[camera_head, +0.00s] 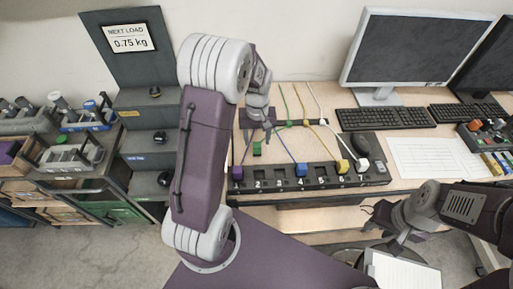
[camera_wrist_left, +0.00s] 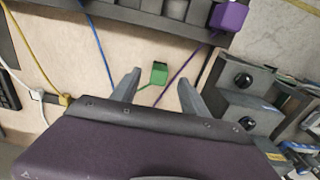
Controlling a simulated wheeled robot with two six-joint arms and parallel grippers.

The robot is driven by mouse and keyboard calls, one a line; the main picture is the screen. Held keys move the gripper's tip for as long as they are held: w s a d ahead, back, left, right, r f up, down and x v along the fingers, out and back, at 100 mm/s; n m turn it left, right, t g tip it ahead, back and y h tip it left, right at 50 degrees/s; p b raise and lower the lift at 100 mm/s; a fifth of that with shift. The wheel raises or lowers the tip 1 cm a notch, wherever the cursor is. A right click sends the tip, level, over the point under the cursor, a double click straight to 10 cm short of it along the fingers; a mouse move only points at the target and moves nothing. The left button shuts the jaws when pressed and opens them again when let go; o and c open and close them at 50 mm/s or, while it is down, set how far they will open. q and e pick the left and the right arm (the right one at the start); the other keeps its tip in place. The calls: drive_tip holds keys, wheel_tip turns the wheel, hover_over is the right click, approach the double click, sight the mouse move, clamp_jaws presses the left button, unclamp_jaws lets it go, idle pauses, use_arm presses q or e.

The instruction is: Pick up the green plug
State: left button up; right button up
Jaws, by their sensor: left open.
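The green plug (camera_head: 257,148) lies on the table just behind the numbered socket strip (camera_head: 271,184), with a green cord attached. In the left wrist view the green plug (camera_wrist_left: 158,73) appears between the tips of my two fingers, touching neither in the picture. My left gripper (camera_wrist_left: 157,84) is open and empty. In the head view my left gripper (camera_head: 259,130) points down above the table near the plug, partly behind my own arm. My right gripper (camera_head: 373,216) is at the table's front edge, away from the plug; its opening is unclear.
Purple (camera_head: 238,172), blue (camera_head: 302,169), yellow (camera_head: 343,166) and white (camera_head: 363,164) plugs stand along the strip, their cords running back across the table. The purple cord (camera_wrist_left: 178,77) passes close to the green plug. A monitor (camera_head: 405,50) and keyboards stand at right.

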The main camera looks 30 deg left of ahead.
sight(257, 144)
use_arm(q)
drive_tip(key=shift+w+f, duration=0.6)
drive_tip(key=shift+f, duration=0.15)
drive_tip(key=f, duration=0.2)
drive_tip(key=f+p, duration=0.1)
drive_tip(key=f, duration=0.1)
drive_tip(key=shift+s+a, duration=0.3)
drive_tip(key=shift+s, duration=0.05)
drive_tip(key=shift+w+f, duration=0.1)
drive_tip(key=shift+w, duration=0.1)
drive_tip(key=shift+c, duration=0.3)
drive_tip(key=c, duration=1)
drive_tip(key=shift+s, duration=0.1)
clamp_jaws()
use_arm(e)
drive_tip(key=shift+w+r, duration=0.35)
